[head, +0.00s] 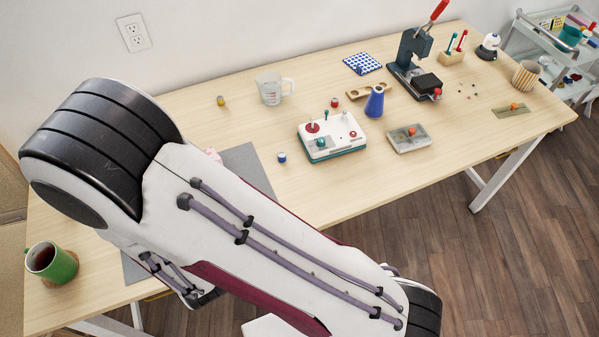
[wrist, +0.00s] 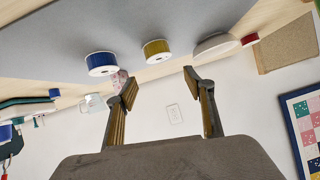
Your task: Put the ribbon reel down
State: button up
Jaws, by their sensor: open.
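In the wrist view, which looks tilted and upside down, a blue ribbon reel (wrist: 101,65) and a gold ribbon reel (wrist: 156,51) stand by the edge of the grey mat (wrist: 190,18). My gripper (wrist: 160,84) is open, with nothing between its fingers. The gold reel shows just beyond the gap between the fingertips, apart from them. The blue reel is left of it, beyond the left finger. I cannot tell which reel the task means. In the head view my arm hides the gripper and both reels; part of the grey mat (head: 245,165) shows.
A green mug (head: 52,262) stands at the table's near left. A pale round dish (wrist: 214,46) sits beside the gold reel.

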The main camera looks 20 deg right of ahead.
jog(key=s+d+r+g+y, duration=0.15)
jog(key=d+r, duration=0.25)
jog(key=r, duration=0.5)
jog(key=d+r+g+y, duration=0.1)
jog(key=d+r+g, duration=0.3)
jog(key=r, duration=0.5)
jog(key=s+d+r+h, duration=0.2)
jog(key=s+d+r, duration=0.2)
jog(key=s+d, duration=0.4)
jog(key=s+d+r+h, duration=0.1)
jog(key=s+d+r, duration=0.3)
jog(key=s+d, duration=0.5)
jog(key=shift+s+r+g+h, duration=0.25)
jog(key=shift+s+g+h, duration=0.1)
jog(key=shift+s, duration=0.2)
jog(key=shift+o, duration=0.5)
jog(key=shift+a+f+n, duration=0.1)
jog(key=shift+n, duration=0.2)
